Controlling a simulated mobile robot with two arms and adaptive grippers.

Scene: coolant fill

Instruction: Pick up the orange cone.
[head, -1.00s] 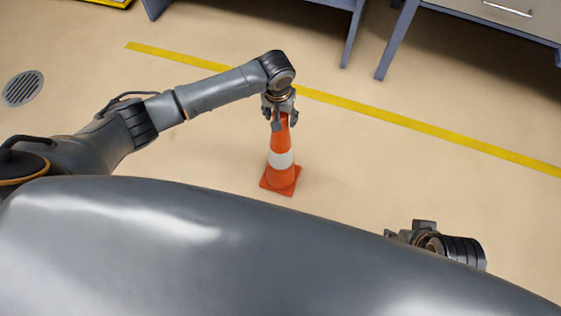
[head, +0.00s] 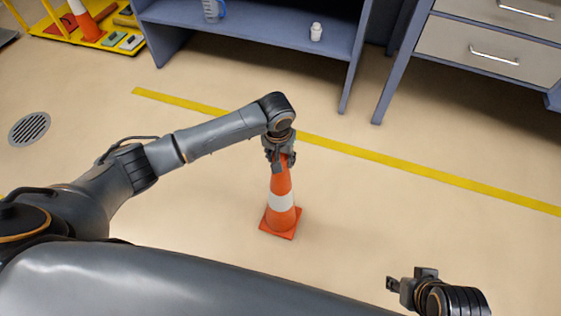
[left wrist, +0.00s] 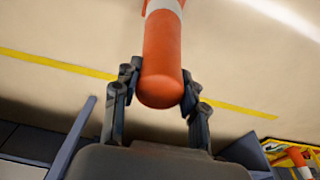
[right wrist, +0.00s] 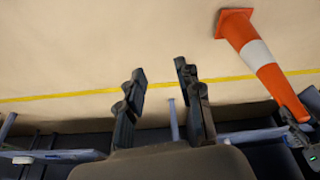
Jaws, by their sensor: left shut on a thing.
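The orange cone (head: 281,203) with a white band and square orange base is upright near the middle of the head view. My left gripper (head: 281,160) is shut on its top from above. In the left wrist view the cone's rounded tip (left wrist: 160,75) is between the two fingers (left wrist: 158,88), which touch its sides. I cannot tell whether the base rests on the floor or is slightly above it. The cone (right wrist: 258,57) also shows at upper right in the right wrist view. My right gripper (head: 405,284) is low at right, with fingers apart and empty in its wrist view (right wrist: 160,78).
A blue-grey shelf unit (head: 250,22) and a drawer cabinet (head: 480,45) stand at the back. A yellow cart (head: 95,38) at upper left holds another cone. A yellow line (head: 390,161) crosses the floor, and a drain (head: 30,129) is at left. The floor around the cone is clear.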

